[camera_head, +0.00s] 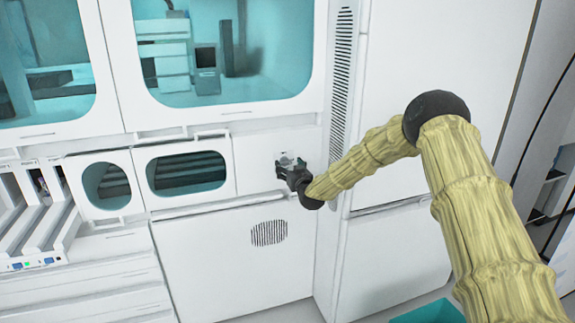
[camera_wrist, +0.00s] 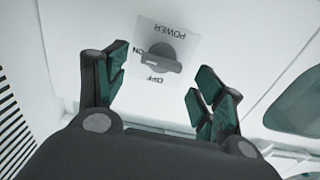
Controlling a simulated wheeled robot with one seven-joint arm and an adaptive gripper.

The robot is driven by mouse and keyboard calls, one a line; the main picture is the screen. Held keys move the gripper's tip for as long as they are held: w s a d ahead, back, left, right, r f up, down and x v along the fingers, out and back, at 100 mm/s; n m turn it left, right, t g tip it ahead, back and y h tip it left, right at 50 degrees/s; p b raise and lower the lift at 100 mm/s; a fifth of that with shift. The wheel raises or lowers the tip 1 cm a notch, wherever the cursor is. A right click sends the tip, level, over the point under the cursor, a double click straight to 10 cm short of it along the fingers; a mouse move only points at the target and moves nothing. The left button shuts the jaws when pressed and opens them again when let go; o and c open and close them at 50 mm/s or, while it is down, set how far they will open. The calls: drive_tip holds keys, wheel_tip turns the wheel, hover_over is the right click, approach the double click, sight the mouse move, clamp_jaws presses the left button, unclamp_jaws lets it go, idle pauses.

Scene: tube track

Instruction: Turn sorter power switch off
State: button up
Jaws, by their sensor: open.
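The sorter power switch (camera_wrist: 162,56) is a grey rotary knob on a light plate on the white panel. In the wrist view its label appears upside down, with POWER above, ON at the left and OFF below. A pale mark on the knob runs roughly left to right, its left end near ON. In the head view the switch plate (camera_head: 291,157) shows partly behind my gripper (camera_head: 286,170). In the wrist view my gripper (camera_wrist: 158,72) is open, with its dark green fingertips on either side of the knob.
Teal windows (camera_head: 225,50) lie above the panel, and a smaller window (camera_head: 186,173) is to its left. A vertical vent (camera_head: 341,75) is at the right. A rack with small coloured buttons (camera_head: 35,263) is at far left. A teal bin (camera_head: 430,312) is at the bottom.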

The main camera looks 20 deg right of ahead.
sight(285, 163)
drive_tip(key=shift+w, duration=1.2)
drive_tip(key=c, duration=1)
